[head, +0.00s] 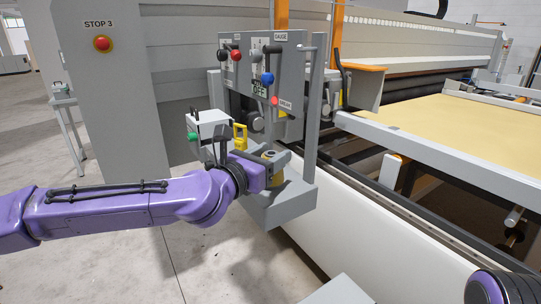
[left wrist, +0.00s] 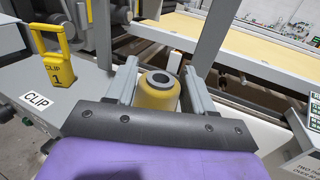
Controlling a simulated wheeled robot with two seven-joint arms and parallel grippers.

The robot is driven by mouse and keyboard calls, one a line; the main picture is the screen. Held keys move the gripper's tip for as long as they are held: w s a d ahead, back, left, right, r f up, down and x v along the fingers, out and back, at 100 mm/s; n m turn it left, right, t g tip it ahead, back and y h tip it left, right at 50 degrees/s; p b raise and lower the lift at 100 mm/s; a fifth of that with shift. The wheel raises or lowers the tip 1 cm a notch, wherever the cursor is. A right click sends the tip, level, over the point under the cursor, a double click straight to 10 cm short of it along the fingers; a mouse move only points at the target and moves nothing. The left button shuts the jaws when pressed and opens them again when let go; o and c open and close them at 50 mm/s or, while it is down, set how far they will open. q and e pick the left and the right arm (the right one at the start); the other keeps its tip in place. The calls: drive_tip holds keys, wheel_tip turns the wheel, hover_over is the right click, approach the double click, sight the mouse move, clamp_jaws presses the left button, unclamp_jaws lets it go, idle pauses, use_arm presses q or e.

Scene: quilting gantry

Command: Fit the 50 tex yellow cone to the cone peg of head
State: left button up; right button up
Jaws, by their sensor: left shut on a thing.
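The yellow cone (left wrist: 157,97) stands between the two fingers of my left gripper (left wrist: 160,88), its grey-rimmed top hole facing up. The gripper is shut on it. In the head view the left gripper (head: 276,166) is above the grey shelf of the machine head, and the cone's top (head: 269,154) shows just behind it. I cannot tell whether the cone's base touches the shelf (head: 290,205). The cone peg is not clearly visible; I cannot make it out in either view. My right gripper is out of view; only part of that arm shows at lower right.
A grey upright post (head: 313,110) rises close behind the gripper. The control panel (head: 262,75) carries red, black and blue knobs. The quilting bed (head: 480,125) extends right.

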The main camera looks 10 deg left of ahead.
use_arm(q)
drive_tip(key=shift+f+b, duration=0.3)
drive_tip(key=shift+f, duration=0.1)
drive_tip(key=o, duration=1.2)
drive_tip(key=shift+r, duration=0.1)
drive_tip(key=shift+c, duration=0.2)
drive_tip(key=shift+s, duration=0.1)
drive_tip(key=b+v, duration=0.1)
drive_tip(key=v, duration=0.9)
drive_tip(key=shift+s, duration=0.2)
